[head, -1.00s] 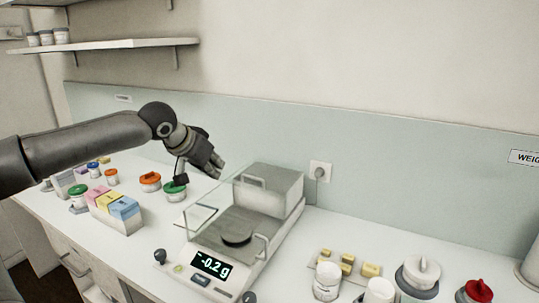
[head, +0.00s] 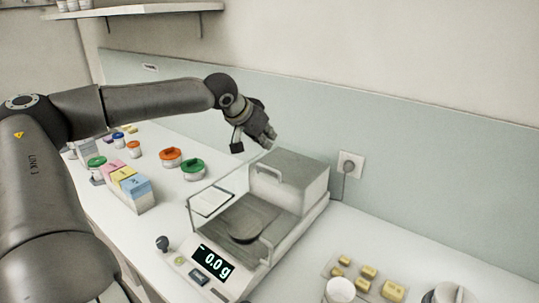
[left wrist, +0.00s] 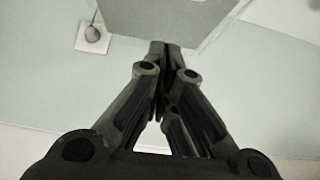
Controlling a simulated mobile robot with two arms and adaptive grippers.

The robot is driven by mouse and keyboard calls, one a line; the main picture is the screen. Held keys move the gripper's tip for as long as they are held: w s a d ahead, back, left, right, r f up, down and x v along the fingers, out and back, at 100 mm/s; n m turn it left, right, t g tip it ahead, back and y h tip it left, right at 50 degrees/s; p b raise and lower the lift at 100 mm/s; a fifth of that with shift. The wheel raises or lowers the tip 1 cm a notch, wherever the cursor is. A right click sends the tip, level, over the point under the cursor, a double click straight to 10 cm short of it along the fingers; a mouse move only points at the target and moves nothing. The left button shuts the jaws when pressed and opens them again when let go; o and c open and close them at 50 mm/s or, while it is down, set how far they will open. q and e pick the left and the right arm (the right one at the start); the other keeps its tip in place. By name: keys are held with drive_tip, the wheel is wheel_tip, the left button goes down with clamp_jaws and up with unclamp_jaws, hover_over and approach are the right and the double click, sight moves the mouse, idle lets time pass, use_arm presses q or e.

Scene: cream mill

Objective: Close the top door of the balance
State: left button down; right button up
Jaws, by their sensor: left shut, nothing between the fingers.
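The balance (head: 214,262) stands on the bench with a lit display reading 0.0 g. It has clear glass walls around a dark round pan (head: 246,231). A handle (head: 266,174), seemingly the top door's, sits at the front of the grey rear housing (head: 300,172); the weighing chamber looks uncovered from above. My left gripper (head: 272,136) is shut and empty, above and behind the housing's back left edge, apart from the handle. In the left wrist view its fingers (left wrist: 165,48) meet just below the housing (left wrist: 150,14). My right gripper is out of view.
A wall socket with a plug (head: 349,166) is behind the balance. Lidded jars (head: 193,170) and coloured boxes (head: 130,189) stand to the left. Yellow blocks (head: 368,272) and a white container (head: 340,290) are at front right. A shelf (head: 140,13) hangs above.

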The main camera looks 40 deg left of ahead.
sight(269, 175)
use_arm(q)
drive_tip(key=x, duration=0.3)
drive_tip(key=shift+w+f, duration=0.1)
drive_tip(key=shift+w, duration=0.1)
drive_tip(key=shift+p+x, duration=0.35)
drive_tip(key=shift+x, duration=1.55)
drive_tip(key=shift+s+p, duration=0.15)
drive_tip(key=shift+p, duration=0.25)
drive_tip(key=s, duration=0.1)
drive_tip(key=s+p, duration=0.1)
drive_tip(key=s, duration=0.1)
drive_tip(key=shift+s+f, duration=0.1)
drive_tip(key=shift+f, duration=0.15)
drive_tip(key=shift+s+d+f, duration=0.1)
drive_tip(key=shift+s, duration=0.05)
drive_tip(key=shift+f, duration=0.1)
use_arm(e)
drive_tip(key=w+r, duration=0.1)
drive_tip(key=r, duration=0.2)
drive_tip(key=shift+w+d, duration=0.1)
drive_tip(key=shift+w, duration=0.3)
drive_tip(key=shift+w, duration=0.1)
use_arm(q)
drive_tip(key=shift+s, duration=0.1)
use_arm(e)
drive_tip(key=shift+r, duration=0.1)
